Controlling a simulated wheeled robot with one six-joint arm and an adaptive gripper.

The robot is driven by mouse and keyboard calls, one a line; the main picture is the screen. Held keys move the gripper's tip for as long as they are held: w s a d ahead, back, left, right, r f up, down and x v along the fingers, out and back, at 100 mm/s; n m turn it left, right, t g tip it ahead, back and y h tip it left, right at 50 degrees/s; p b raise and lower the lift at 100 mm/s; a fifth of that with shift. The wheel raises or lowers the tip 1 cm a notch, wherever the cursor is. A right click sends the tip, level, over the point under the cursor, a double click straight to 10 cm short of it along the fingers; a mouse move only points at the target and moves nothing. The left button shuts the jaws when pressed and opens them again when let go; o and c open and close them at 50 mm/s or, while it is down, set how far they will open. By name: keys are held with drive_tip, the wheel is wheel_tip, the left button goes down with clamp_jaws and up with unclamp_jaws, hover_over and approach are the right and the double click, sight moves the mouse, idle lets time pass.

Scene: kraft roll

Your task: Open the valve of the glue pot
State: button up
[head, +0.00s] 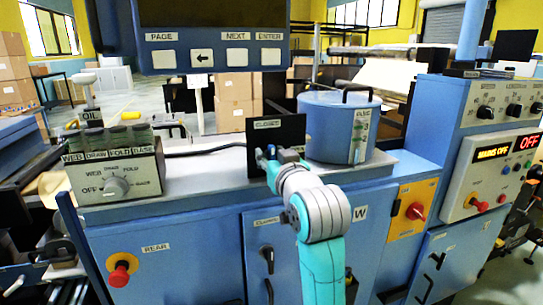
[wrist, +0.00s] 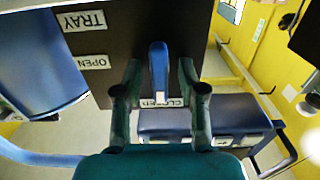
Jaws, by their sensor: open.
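The glue pot (head: 340,125) is a blue drum with a dark handle on its lid, standing on the grey bench top. Beside it stands a dark valve plate (head: 290,128). In the wrist view, the plate (wrist: 125,30) carries TRAY, OPEN and CLOSED labels. A blue valve lever (wrist: 158,65) lies with its end at the CLOSED label (wrist: 168,102). My gripper (head: 274,155) is in front of the plate. In the wrist view, my gripper (wrist: 160,75) is open, with one finger on each side of the lever. Contact with the lever cannot be told.
A selector box (head: 115,175) with several jars stands left on the bench. A display panel (head: 212,35) hangs above. A control cabinet (head: 490,130) with MAINS OFF showing stands right. A red rotary switch (head: 415,211) is on the bench front. Bare bench top (head: 205,170) lies left of the plate.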

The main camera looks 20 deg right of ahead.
drive_tip(key=shift+w, duration=0.15)
clamp_jaws()
